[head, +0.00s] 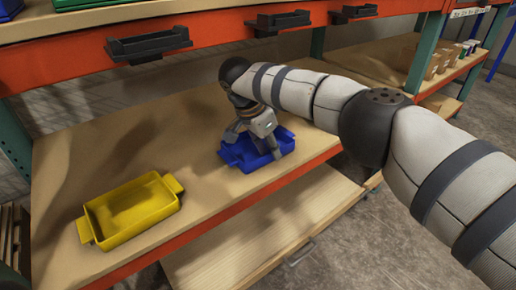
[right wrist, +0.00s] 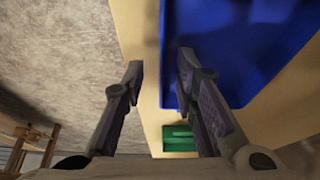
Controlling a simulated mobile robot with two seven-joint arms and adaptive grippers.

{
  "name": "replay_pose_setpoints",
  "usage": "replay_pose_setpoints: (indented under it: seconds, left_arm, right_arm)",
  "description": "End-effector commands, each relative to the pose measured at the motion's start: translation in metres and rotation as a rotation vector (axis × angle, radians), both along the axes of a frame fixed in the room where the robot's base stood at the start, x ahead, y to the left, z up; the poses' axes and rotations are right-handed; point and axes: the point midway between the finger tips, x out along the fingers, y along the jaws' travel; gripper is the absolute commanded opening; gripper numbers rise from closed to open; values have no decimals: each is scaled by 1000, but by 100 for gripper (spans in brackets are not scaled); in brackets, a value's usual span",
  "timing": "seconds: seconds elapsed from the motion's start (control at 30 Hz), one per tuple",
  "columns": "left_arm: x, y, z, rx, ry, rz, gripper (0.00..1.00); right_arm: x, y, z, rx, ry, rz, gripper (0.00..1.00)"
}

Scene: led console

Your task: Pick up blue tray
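The blue tray (head: 237,156) sits on the wooden shelf, right of the yellow tray. My right gripper (head: 256,143) reaches down over the blue tray in the head view and partly covers it. In the right wrist view the blue tray (right wrist: 215,45) fills the upper right. The fingers of my right gripper (right wrist: 161,66) are spread apart there, with a tray edge showing between them. One finger overlaps the blue and the other is outside it. Whether either finger touches the tray cannot be told. My left gripper is not in view.
A yellow tray (head: 132,209) lies on the same shelf at the left, with bare wood between the two trays. Black trays or bins (head: 148,45) hang along the orange beam above. A lower wooden board (head: 250,245) juts out in front. A green item (right wrist: 179,138) shows in the wrist view.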

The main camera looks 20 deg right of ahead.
Motion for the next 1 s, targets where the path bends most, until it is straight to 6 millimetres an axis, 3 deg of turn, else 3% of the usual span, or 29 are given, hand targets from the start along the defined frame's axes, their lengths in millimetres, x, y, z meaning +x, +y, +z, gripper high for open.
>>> replay_pose_setpoints:
  seconds: [0.1,0.3,0.43,0.83,1.0]
  left_arm:
    - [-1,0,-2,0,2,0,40]
    - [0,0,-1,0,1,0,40]
    - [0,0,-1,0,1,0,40]
    - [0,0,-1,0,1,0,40]
    - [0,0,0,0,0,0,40]
  right_arm:
    - [2,-4,-9,-1,-2,-1,27]
    - [2,-4,-9,-1,-3,-1,27]
    - [2,-4,-9,-1,-3,-1,0]
    - [2,-4,-8,-1,-4,-1,0]
    - [2,-4,11,-1,-6,-1,0]
